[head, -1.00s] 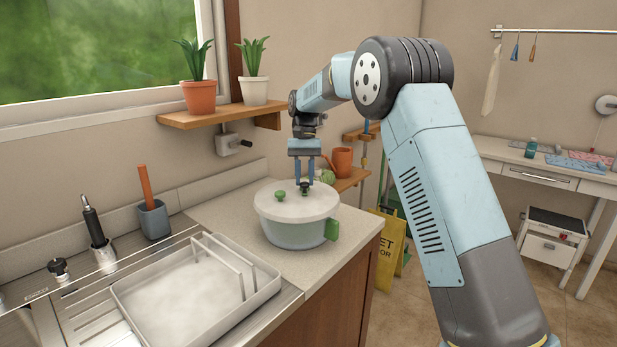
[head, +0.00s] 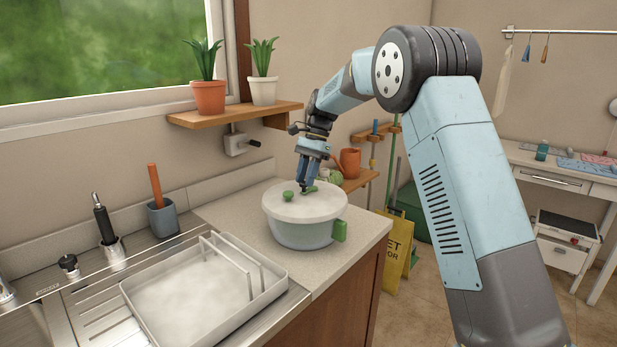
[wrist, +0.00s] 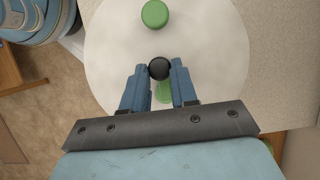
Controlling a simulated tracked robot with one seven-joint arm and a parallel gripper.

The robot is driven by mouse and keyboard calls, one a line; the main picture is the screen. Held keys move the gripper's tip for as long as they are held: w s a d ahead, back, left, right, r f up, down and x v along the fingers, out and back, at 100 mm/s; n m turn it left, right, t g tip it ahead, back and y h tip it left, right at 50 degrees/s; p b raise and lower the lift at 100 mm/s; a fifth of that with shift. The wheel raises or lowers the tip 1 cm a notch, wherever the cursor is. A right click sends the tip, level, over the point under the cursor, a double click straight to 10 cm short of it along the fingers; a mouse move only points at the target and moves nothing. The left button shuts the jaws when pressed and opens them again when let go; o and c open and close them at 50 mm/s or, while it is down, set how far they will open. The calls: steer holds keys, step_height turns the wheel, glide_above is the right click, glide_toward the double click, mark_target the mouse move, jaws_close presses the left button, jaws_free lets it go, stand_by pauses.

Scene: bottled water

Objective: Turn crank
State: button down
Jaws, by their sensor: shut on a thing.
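A round pot-like container (head: 303,234) with a white lid (head: 275,205) and a green side handle (head: 340,231) stands on the counter. A green knob (head: 288,197) sits toward the left of its lid; it also shows in the wrist view (wrist: 155,14). In the wrist view a small black knob (wrist: 160,68) is between the fingertips of my gripper (wrist: 159,69), with a green piece (wrist: 163,92) partly hidden below it. My gripper (head: 306,187) is shut on the black knob and tilted over the lid in the head view.
A white tray (head: 150,313) with a wire divider lies left of the pot on the steel drainer. A grey wall box with a dark handle (head: 240,144) is under a shelf with two potted plants. A yellow floor sign (head: 396,245) stands beyond the counter edge.

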steer(key=shift+a, duration=0.1)
stand_by(0.4)
steer(key=c, duration=0.9)
jaws_free()
steer(key=shift+o, duration=0.2)
steer(key=v, duration=1.3)
steer(key=shift+r, duration=0.25)
steer(key=shift+w, duration=0.1)
